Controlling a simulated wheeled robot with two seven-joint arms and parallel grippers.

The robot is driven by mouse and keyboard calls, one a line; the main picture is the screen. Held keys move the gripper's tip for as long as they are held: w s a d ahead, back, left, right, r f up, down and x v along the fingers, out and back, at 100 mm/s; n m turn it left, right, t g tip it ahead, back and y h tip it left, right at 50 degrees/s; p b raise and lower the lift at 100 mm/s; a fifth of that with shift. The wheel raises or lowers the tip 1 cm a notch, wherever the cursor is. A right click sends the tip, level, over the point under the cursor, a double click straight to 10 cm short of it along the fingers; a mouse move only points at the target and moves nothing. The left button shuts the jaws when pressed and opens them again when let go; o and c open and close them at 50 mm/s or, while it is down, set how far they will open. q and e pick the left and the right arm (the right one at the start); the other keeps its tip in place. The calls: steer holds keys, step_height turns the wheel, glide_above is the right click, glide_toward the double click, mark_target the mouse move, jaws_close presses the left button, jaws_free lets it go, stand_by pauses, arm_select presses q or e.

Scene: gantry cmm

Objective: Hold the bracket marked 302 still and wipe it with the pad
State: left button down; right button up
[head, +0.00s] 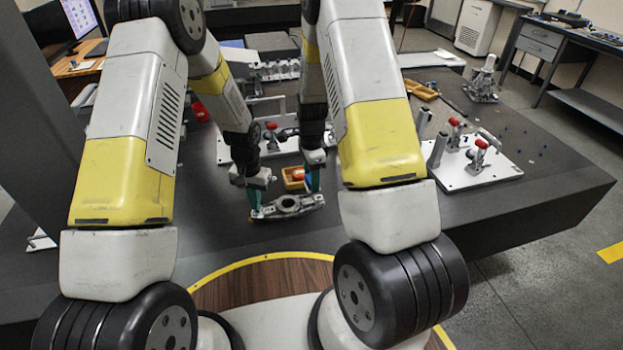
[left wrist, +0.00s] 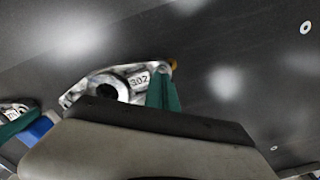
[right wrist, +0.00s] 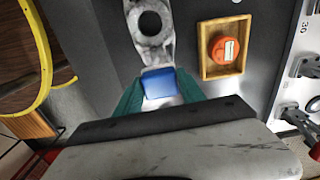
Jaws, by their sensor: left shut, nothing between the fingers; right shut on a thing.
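The grey metal bracket marked 302 (head: 287,206) lies on the dark table; its number shows in the left wrist view (left wrist: 125,84). My left gripper (head: 254,202) points down at the bracket's left end, its green fingers (left wrist: 164,92) closed together with nothing between them. Whether they press on the bracket I cannot tell. My right gripper (head: 314,186) is shut on the blue pad (right wrist: 160,83). The pad is over the bracket's other end, near its round hole; whether it touches I cannot tell.
A small yellow tray (right wrist: 204,62) with a round orange-red item (right wrist: 224,48) stands just behind the bracket. A white fixture plate with red-handled clamps (head: 476,165) is to the right, another plate behind. The table in front of the bracket is clear.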

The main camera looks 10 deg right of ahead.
arm_select(q)
steer(key=shift+w+r, duration=0.1)
steer(key=shift+r, duration=1.8)
step_height(320, 180, up, 12)
